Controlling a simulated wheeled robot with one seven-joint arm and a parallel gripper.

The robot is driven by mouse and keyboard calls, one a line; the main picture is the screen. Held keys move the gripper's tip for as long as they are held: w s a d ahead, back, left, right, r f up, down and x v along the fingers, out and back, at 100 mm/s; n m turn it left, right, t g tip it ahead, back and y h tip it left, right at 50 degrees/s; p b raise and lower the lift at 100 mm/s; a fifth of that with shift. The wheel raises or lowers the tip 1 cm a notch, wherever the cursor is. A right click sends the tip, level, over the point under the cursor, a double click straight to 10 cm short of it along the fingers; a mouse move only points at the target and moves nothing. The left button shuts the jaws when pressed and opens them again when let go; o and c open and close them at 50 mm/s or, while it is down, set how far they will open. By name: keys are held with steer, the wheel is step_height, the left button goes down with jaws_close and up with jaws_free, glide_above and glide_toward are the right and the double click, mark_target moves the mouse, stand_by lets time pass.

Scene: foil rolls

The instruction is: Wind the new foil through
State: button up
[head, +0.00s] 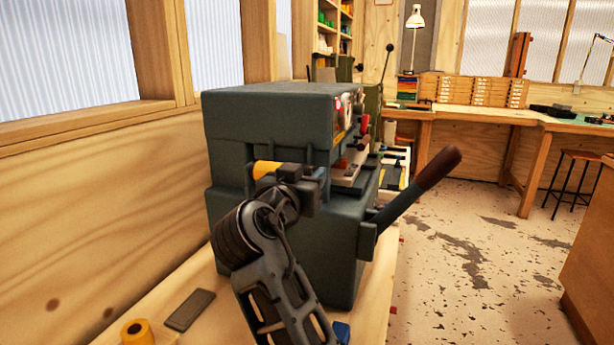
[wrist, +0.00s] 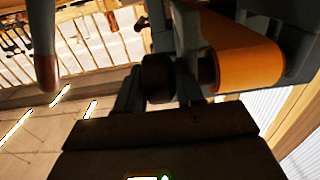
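The foil press (head: 285,225) is a dark grey-green machine on the bench. An orange-yellow foil roll (head: 266,169) is mounted on its near side. This roll is large in the wrist view (wrist: 245,52), with foil wound on it. A dark round knob (wrist: 158,78) shows beside the roll's end. My gripper (head: 310,187) is at the press, just right of the roll. In the wrist view its two fingers (wrist: 158,92) lie on either side of the knob, with no clear gap. The knob is hidden by my gripper in the head view.
A lever with a brown grip (head: 438,168) sticks out right of the press; the grip also shows in the wrist view (wrist: 43,50). A yellow roll (head: 137,332) and a dark flat block (head: 190,310) lie on the bench (head: 215,325). The wall is close on the left.

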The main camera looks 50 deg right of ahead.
jaws_close()
steer(key=shift+r+p, duration=0.15)
steer(key=shift+p, duration=0.15)
steer(key=y+p, duration=0.1)
steer(key=g+y+p, duration=0.1)
steer(key=y+p, duration=0.1)
steer(key=shift+r, duration=0.25)
steer(key=g+y+p, duration=0.1)
steer(key=y+p, duration=0.2)
steer(key=p, duration=0.1)
steer(key=shift+d, duration=0.15)
steer(key=g+y+p, duration=0.1)
steer(key=y, duration=0.1)
steer(key=shift+w+f+y+p, duration=0.1)
steer(key=shift+f+y+p, duration=0.05)
steer(key=shift+y+p, duration=0.25)
steer(key=g+y, duration=0.1)
steer(key=y, duration=0.2)
steer(key=shift+w+f, duration=0.1)
steer(key=shift+f, duration=0.1)
steer(key=shift+d+f+g+y, duration=0.1)
steer(key=shift+g+y, duration=0.4)
steer(key=shift+y, duration=0.7)
steer(key=shift+f+g+y, duration=0.1)
steer(key=shift+g+y, duration=0.4)
steer(key=shift+y, duration=0.7)
